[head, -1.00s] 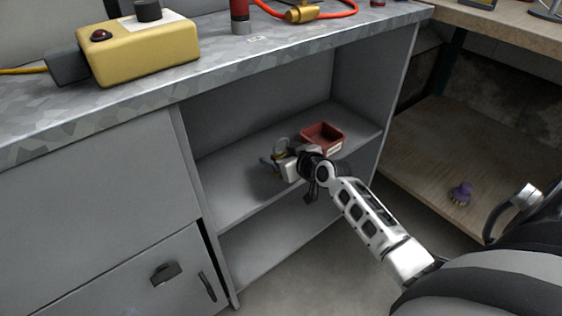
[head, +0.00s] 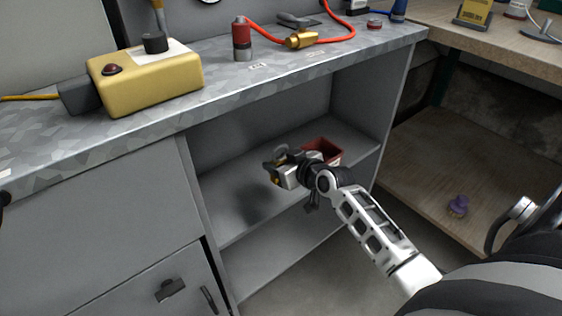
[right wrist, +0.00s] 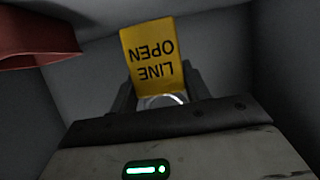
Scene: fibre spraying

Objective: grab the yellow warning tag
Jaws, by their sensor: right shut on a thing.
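My right gripper (right wrist: 160,88) is shut on the tag. In the head view, my right gripper (head: 270,166) is inside the open cabinet, above the upper shelf (head: 232,208). Only a small yellow bit of the tag (head: 275,181) shows there at the fingers.
A red bin (head: 328,149) stands on the same shelf, close to the right gripper, and shows in the right wrist view (right wrist: 38,36). The cabinet's right wall (head: 385,100) and the worktop (head: 225,80) bound the space. A yellow control box (head: 150,77) stands on top.

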